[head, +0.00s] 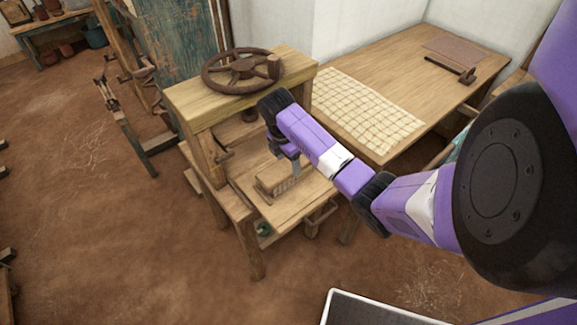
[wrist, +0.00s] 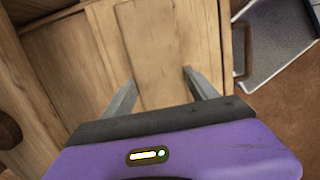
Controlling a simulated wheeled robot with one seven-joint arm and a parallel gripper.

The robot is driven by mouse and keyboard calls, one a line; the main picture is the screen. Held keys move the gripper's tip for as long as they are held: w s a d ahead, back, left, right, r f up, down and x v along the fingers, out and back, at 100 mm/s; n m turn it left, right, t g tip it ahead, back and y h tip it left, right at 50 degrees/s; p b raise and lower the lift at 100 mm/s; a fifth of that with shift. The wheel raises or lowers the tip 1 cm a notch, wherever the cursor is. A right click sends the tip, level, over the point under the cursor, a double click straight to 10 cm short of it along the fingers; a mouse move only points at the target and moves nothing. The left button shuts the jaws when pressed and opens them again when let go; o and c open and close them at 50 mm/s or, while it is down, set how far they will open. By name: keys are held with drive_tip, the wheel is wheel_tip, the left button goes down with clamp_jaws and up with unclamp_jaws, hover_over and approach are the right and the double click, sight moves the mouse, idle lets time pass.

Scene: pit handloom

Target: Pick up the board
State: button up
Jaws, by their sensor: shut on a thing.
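The board (head: 275,183) is a small, thick wooden piece at the low wooden bed of the press, below the handwheel. In the wrist view the board (wrist: 165,45) is a pale brown panel running up between the fingers. My gripper (head: 290,165) points down at it, and in the wrist view my gripper (wrist: 160,90) has one finger along each side of it. The jaws are shut on the board. Part of the board is hidden behind my gripper and wrist. I cannot tell whether it rests on the bed or is just above it.
The wooden press (head: 190,101) stands around the board, with a dark handwheel (head: 243,70) on top. A table (head: 405,55) at the right carries a gridded sheet (head: 365,108) and a dark hammer-like tool (head: 452,70). The brown floor (head: 110,245) at left is mostly clear.

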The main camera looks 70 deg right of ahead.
drive_tip(key=shift+c, duration=0.6)
drive_tip(key=shift+r, duration=0.1)
